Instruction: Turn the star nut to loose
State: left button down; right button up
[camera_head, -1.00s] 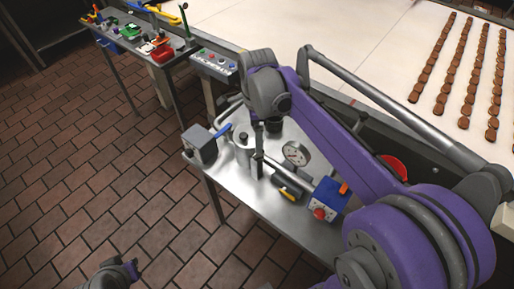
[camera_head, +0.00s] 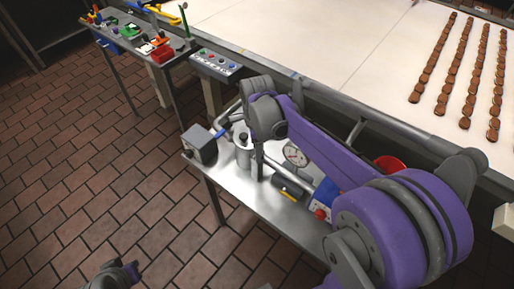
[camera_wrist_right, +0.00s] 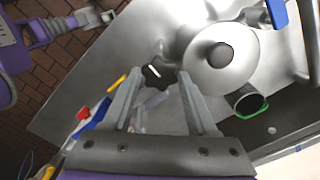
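The star nut (camera_wrist_right: 157,73) is a small black star-shaped knob in the right wrist view, just left of a round metal canister with a dark cap (camera_wrist_right: 217,55). My right gripper (camera_wrist_right: 155,78) is open. Its two grey fingers reach up on either side of the nut, and I cannot tell how far the tips are above it. In the head view the right gripper (camera_head: 258,168) points down over the metal table, and I cannot make out the nut there. My left gripper (camera_head: 132,270) hangs low over the floor, its opening unclear.
The metal table (camera_head: 232,194) also bears a grey box with a blue lever (camera_head: 204,146), a dial gauge (camera_head: 294,156) and a dark cylinder (camera_head: 289,188). A conveyor with rows of brown biscuits (camera_head: 460,75) runs behind. The floor at left is clear.

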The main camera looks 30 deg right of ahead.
jog(key=c, duration=0.7)
